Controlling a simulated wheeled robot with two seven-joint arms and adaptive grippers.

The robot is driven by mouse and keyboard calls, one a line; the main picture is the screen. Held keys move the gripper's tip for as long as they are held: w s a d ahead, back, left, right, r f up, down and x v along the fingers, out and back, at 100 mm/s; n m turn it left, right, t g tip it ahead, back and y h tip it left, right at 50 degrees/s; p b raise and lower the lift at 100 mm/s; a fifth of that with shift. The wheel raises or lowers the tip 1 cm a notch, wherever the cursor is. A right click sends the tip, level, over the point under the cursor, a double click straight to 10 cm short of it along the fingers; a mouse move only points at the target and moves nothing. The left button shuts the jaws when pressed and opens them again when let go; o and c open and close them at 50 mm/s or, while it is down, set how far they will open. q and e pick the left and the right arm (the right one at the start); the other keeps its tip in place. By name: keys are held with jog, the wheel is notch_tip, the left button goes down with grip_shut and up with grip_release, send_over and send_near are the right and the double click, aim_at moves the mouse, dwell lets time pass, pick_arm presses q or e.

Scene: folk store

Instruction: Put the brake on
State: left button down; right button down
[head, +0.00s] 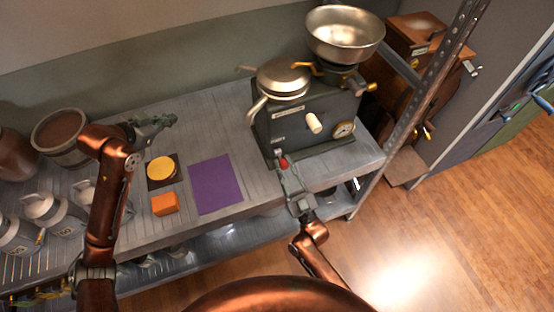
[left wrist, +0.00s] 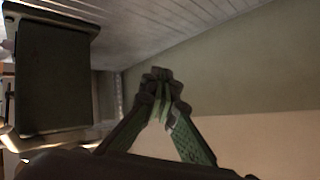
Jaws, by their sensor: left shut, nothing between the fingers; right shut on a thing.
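A dark grey machine (head: 310,125) stands on the grey plank counter. It has a cream-coloured knob (head: 314,122) and a round dial (head: 344,130) on its front. A red knob (head: 283,163) shows at its lower left front; whether it is the brake's handle I cannot tell. My right gripper (head: 281,170) is at the red knob and shut on it, its fingers partly covering it. My left gripper (head: 168,121) is shut and empty above the counter, left of the machine. In the left wrist view its fingertips (left wrist: 160,75) meet, with a dark box-like body (left wrist: 55,75) at left.
A metal bowl (head: 345,34) tops the machine, with a lidded pan (head: 283,78) beside it. A purple mat (head: 216,185), an orange block (head: 165,204) and a yellow disc (head: 161,170) lie on the counter. Pots and mugs (head: 58,212) crowd the left. A metal post (head: 430,85) rises at right.

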jog(key=shift+f, duration=0.1)
pick_arm(q)
jog(key=s+d+m+g+h, duration=0.3)
jog(key=s+d, duration=0.4)
jog(key=d, duration=0.6)
jog(key=s+d+m+g+h, duration=0.25)
jog(key=s+d, duration=0.45)
jog(key=d, duration=0.5)
jog(key=s+a+f+x, duration=0.1)
jog(key=f+x, duration=0.1)
jog(key=x, duration=1.1)
jog(key=shift+a+f+g, duration=0.2)
jog(key=shift+a+g, duration=0.05)
jog(key=shift+g, duration=0.2)
jog(key=shift+s, duration=0.15)
